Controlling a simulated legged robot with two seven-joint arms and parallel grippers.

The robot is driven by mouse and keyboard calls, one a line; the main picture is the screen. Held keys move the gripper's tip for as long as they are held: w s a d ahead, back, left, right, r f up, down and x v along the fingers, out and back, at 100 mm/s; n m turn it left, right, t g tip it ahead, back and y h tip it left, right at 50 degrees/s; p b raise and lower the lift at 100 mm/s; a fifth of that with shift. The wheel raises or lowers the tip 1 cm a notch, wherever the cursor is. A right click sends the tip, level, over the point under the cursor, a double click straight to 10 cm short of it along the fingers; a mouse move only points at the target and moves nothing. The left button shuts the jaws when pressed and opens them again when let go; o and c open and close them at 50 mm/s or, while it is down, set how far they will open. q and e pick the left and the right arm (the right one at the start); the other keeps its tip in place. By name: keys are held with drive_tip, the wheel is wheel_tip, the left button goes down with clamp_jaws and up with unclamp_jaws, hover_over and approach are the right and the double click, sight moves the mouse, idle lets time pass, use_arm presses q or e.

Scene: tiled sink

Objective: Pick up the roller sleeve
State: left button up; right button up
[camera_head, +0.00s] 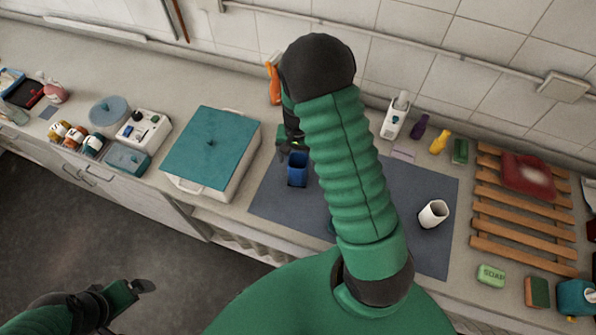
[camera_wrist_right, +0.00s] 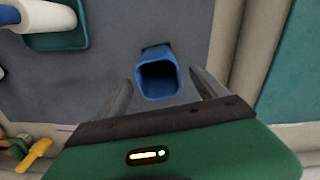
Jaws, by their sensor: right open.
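A white hollow cylinder, which looks like the roller sleeve (camera_head: 433,214), lies tilted on the right of the grey mat (camera_head: 420,187). My right gripper (camera_head: 291,146) is well to its left, over a blue open-topped holder (camera_head: 298,169). In the right wrist view, the right gripper (camera_wrist_right: 162,78) is open and empty, with the blue holder (camera_wrist_right: 158,80) showing between its fingers. A white roller (camera_wrist_right: 45,15) with a blue part rests on a green tray (camera_wrist_right: 70,40) in that view; my arm mostly hides this tray in the head view. My left gripper (camera_head: 143,287) is low at left, away from the counter.
A white box with a teal lid (camera_head: 212,147) stands left of the mat. A wooden rack (camera_head: 525,225), a soap bar (camera_head: 491,275) and a sponge (camera_head: 537,292) are at right. Small bottles (camera_head: 439,142) stand behind the mat, along the tiled wall.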

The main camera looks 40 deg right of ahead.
sight(298, 167)
drive_tip(key=f, duration=0.1)
drive_tip(key=f+p, duration=0.1)
drive_tip(key=f, duration=0.1)
drive_tip(key=f+p, duration=0.1)
drive_tip(key=shift+s+a+f, duration=0.15)
drive_tip(key=shift+s+f, duration=0.1)
drive_tip(key=shift+f, duration=0.45)
drive_tip(key=shift+w, duration=0.1)
drive_tip(key=c, duration=1.6)
